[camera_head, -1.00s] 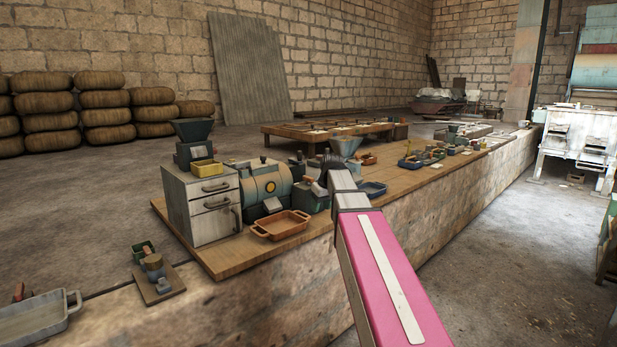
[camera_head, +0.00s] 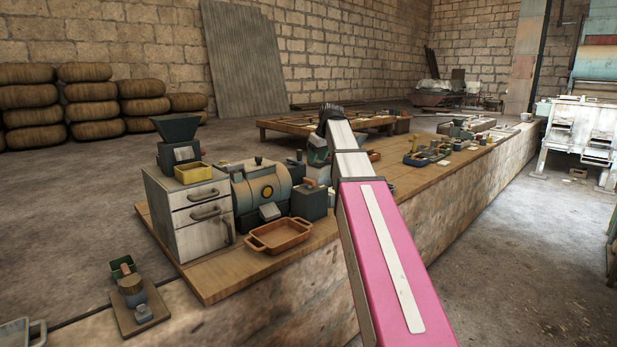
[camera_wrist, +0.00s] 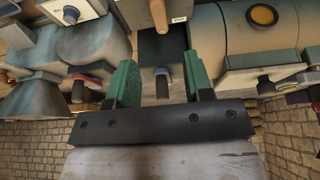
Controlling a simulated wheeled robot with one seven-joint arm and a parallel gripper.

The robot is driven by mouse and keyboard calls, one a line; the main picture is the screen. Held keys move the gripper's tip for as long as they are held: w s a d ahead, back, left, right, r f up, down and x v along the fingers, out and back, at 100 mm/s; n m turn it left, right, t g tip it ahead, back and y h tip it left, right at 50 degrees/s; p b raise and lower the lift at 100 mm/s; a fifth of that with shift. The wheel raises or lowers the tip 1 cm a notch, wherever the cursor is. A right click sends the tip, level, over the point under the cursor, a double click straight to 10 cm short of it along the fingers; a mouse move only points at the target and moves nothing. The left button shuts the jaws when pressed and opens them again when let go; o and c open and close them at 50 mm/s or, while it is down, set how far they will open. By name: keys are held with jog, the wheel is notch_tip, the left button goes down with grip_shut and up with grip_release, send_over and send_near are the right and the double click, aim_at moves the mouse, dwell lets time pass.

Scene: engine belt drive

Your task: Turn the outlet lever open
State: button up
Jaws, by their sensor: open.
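My gripper (camera_wrist: 162,85) is open in the wrist view, with two green fingers apart. Another red-brown handle (camera_wrist: 158,14) stands further up. In the head view a red-topped lever (camera_head: 311,183) sits on a dark box beside the green drum machine (camera_head: 262,188).
A grey drawer cabinet (camera_head: 190,220) with a hopper (camera_head: 177,130) on top stands left of the drum. An orange tray (camera_head: 278,235) lies in front. More small equipment (camera_head: 430,150) is further along the bench.

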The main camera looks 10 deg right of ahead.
aim_at(309, 179)
jog(key=x, duration=1)
jog(key=shift+f, duration=0.25)
grip_shut()
